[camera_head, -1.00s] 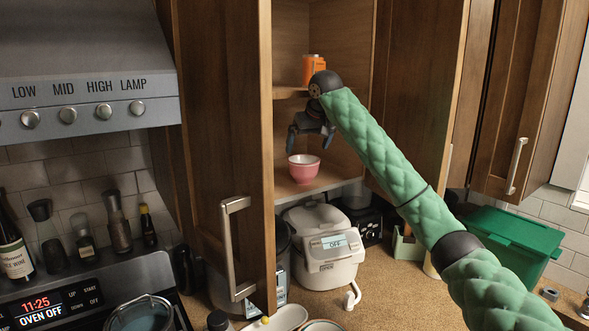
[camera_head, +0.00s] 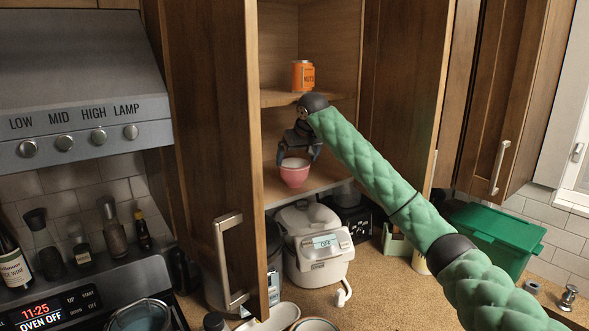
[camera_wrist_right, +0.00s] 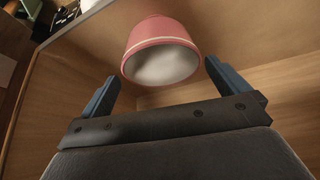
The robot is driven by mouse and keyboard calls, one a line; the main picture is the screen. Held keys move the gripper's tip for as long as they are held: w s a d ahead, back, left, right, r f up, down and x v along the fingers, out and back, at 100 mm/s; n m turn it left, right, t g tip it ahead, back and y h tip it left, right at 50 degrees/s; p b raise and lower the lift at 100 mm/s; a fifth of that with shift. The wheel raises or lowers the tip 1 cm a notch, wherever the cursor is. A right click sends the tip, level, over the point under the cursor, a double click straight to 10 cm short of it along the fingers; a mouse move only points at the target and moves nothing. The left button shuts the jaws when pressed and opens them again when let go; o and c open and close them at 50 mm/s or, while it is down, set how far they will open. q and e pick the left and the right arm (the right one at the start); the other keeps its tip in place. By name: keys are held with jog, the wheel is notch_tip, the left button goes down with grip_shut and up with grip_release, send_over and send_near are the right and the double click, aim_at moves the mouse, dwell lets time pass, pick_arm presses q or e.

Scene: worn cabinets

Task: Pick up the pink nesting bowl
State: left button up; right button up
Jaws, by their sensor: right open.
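The pink nesting bowl (camera_head: 294,178) sits upright on the lower shelf of the open cabinet. Its inside is white. In the wrist view the bowl (camera_wrist_right: 160,38) shows at the top centre, with its white inside facing the camera. My right gripper (camera_head: 298,158) is open and empty at the bowl's rim. In the wrist view, its two blue-grey fingers (camera_wrist_right: 162,72) stand apart, one toward each side of the bowl. I cannot tell whether either touches it. My left gripper is not in view.
An orange can (camera_head: 303,76) stands on the shelf above. The open cabinet door (camera_head: 210,150) is to the left of the gripper. A rice cooker (camera_head: 316,243) stands on the counter below, and a green bin (camera_head: 497,238) is to the right.

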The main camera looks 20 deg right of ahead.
jog(key=shift+p+x, duration=0.3)
jog(key=shift+x, duration=0.8)
jog(key=shift+r, duration=0.1)
jog(key=shift+c, duration=0.9)
jog(key=c, duration=0.9)
